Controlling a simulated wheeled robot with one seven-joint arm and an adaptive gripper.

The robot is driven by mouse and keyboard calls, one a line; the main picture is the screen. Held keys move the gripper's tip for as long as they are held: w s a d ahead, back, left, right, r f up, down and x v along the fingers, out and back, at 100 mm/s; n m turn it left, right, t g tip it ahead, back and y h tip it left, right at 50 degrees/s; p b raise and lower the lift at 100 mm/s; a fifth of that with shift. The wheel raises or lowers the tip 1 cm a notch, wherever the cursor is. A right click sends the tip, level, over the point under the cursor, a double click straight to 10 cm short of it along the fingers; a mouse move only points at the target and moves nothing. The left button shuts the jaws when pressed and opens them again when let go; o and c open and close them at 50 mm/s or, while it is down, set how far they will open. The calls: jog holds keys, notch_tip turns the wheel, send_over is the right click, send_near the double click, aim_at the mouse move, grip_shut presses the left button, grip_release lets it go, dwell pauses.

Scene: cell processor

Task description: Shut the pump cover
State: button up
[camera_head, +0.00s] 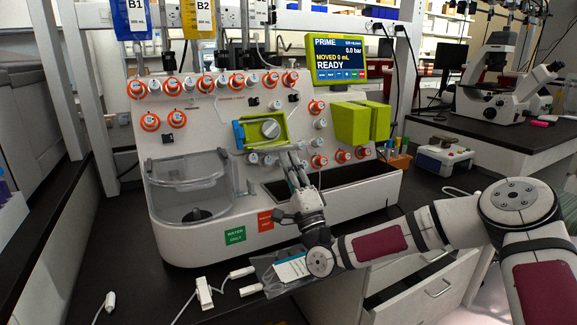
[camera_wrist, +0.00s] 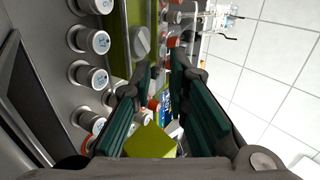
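A green pump part (camera_head: 262,130) with a round grey dial (camera_head: 270,128) and a blue edge sits on the front panel of the white machine. A bulky green box-shaped part (camera_head: 352,123) stands out from the panel to its right. I cannot tell for certain which of these is the pump cover. My gripper (camera_head: 293,160) points up at the panel, just below and right of the dial. In the wrist view my gripper (camera_wrist: 162,72) is open with nothing between its fingers. The dial (camera_wrist: 141,42) shows above them, and the green box (camera_wrist: 151,141) shows low, partly hidden by the fingers.
Orange-ringed and white knobs (camera_head: 318,161) crowd the panel around the green parts. A dark trough (camera_head: 345,178) lies below, with a clear-lidded basin (camera_head: 187,173) at left. A screen (camera_head: 338,60) reads READY. Cables and a packet (camera_head: 290,270) lie on the bench front.

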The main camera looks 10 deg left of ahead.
grip_shut()
jog(key=shift+r, duration=0.1)
